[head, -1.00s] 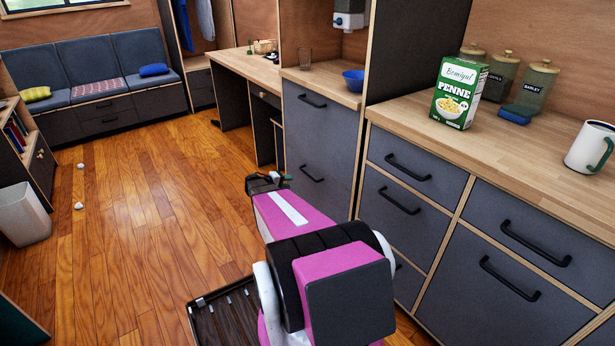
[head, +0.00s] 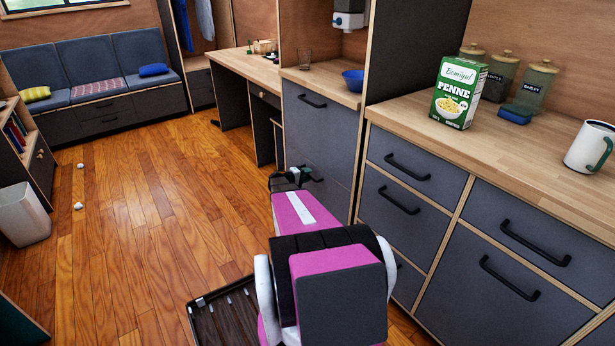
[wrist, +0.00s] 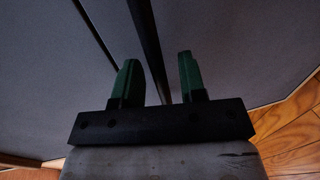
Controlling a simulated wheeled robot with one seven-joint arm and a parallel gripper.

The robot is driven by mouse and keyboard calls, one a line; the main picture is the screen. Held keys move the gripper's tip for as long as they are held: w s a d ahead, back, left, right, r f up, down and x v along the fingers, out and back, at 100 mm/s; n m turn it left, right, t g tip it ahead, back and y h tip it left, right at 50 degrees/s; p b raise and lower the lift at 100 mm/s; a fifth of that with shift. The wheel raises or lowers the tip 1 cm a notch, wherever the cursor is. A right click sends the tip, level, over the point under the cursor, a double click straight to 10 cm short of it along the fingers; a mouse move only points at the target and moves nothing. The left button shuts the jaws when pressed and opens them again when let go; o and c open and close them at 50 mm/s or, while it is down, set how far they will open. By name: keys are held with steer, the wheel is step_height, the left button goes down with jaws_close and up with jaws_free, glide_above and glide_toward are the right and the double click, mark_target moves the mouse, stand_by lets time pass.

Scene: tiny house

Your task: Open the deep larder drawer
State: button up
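A tall grey unit stands left of the dark divider in the head view, with an upper drawer front (head: 318,122) and a lower deep drawer front (head: 335,195). The frames do not label which one is the larder drawer. My gripper (head: 285,178) is at the lower front's handle (head: 314,176), which it partly hides. In the wrist view my gripper (wrist: 158,82) is open, its two green fingers apart. A dark bar, seemingly the handle (wrist: 148,38), runs between them, with space on both sides. The drawer fronts look shut.
More grey drawers (head: 412,170) with black handles stand close on the right, under a wooden counter (head: 540,150) holding a penne box (head: 458,95) and a white mug (head: 588,148). Open wooden floor (head: 150,210) lies to the left.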

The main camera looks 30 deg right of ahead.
steer(key=shift+d, duration=0.35)
jaws_close()
steer(key=shift+a, duration=0.15)
steer(key=f+v, duration=0.3)
steer(key=v, duration=1.5)
steer(key=a+f+v, duration=0.1)
steer(key=f+v, duration=0.3)
steer(key=v, duration=1.5)
steer(key=shift+a, duration=0.25)
jaws_free()
